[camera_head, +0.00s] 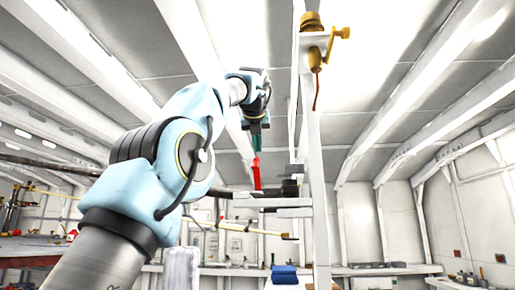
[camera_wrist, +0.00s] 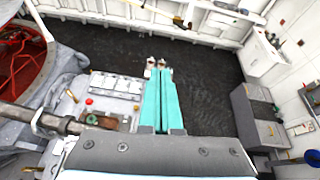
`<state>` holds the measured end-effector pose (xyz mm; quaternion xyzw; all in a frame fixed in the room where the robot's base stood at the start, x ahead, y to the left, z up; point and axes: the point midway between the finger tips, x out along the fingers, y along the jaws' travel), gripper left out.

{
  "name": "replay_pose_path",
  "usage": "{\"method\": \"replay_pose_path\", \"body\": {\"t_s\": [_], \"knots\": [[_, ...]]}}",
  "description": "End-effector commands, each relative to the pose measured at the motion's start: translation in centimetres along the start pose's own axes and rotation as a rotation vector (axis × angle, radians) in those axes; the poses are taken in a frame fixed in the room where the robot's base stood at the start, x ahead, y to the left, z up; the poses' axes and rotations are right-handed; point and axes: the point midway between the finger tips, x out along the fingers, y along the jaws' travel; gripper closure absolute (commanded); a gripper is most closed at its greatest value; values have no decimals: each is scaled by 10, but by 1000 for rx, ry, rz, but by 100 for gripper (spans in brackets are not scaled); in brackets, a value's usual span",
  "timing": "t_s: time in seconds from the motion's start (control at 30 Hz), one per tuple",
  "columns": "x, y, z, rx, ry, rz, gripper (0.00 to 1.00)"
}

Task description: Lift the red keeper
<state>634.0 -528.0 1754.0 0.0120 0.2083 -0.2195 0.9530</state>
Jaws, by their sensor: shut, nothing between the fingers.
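In the head view a slim upright red piece, which looks like the red keeper (camera_head: 256,172), stands beside a dark bar near the white post. My gripper (camera_head: 255,146) is just above it, pointing down; I cannot tell whether they touch. In the wrist view my gripper's two long teal fingers (camera_wrist: 156,66) lie side by side, shut, with nothing seen between them. The keeper is not clearly visible there; the fingers may hide it.
A white post (camera_head: 315,150) with a brass fitting (camera_head: 314,40) on top rises right of my arm. Grey flat bars (camera_head: 262,202) jut out left of it. In the wrist view a grey panel with a red knob (camera_wrist: 89,101) lies left of the fingers, and a grey cabinet (camera_wrist: 255,115) right.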

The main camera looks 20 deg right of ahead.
Motion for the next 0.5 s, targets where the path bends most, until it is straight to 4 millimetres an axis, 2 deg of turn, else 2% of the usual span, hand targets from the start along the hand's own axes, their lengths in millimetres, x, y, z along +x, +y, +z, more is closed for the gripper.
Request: {"method": "replay_pose_path", "body": {"t_s": [0.37, 0.5], "knots": [[-6, -1, 6, -1, 1, -2, 100], [-22, -1, 6, -1, -1, -3, 100]]}}
